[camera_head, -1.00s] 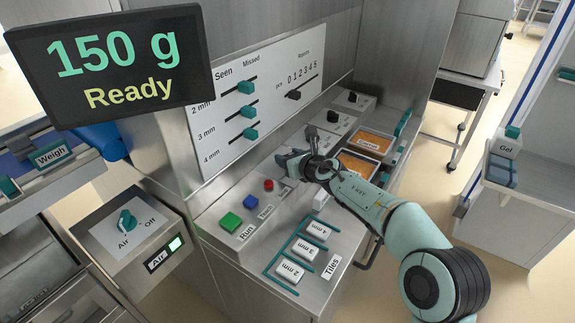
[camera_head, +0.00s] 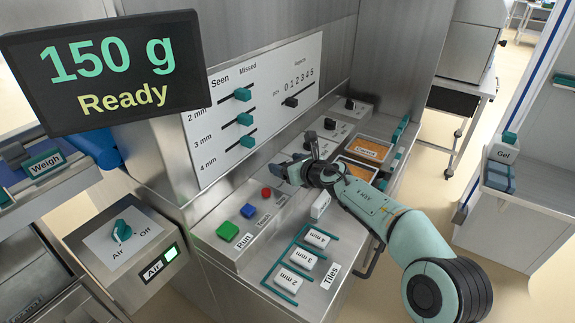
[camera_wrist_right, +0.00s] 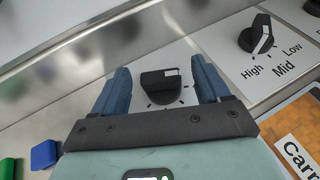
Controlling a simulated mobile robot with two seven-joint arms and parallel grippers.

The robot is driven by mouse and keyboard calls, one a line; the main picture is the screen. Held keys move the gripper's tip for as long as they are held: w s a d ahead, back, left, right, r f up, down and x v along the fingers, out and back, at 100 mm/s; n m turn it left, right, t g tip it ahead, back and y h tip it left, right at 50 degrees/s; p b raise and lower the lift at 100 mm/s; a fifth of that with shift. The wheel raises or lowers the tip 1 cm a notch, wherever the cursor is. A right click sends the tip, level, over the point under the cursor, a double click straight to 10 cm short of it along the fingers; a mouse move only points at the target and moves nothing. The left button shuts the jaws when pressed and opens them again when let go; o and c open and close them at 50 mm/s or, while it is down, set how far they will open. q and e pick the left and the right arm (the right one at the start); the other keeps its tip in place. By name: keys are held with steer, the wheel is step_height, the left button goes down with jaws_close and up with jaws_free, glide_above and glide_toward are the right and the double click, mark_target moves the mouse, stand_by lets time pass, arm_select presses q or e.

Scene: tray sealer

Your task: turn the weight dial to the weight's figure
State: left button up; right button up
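A black dial (camera_wrist_right: 160,88) with tick marks around it sits on the sloped panel in the right wrist view. A pale mark shows on its upper right edge; its figures are hidden or unreadable. My right gripper (camera_head: 296,154) is open, its two blue fingers (camera_wrist_right: 160,72) on either side of this dial with gaps to it. The display (camera_head: 108,75) reads "150 g Ready". My left gripper is not in view.
A second dial (camera_wrist_right: 260,38) marked High, Mid, Low is beside it; a third dial (camera_head: 350,103) stands farther back. Green (camera_head: 228,231), blue (camera_head: 248,211) and red (camera_head: 266,192) buttons lie left of the gripper. A tray marked Carrot (camera_wrist_right: 303,140) is close at right.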

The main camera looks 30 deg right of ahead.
steer(key=v, duration=1.3)
steer(key=shift+s+a+b, duration=0.1)
steer(key=shift+s+b, duration=0.1)
steer(key=shift+b, duration=0.2)
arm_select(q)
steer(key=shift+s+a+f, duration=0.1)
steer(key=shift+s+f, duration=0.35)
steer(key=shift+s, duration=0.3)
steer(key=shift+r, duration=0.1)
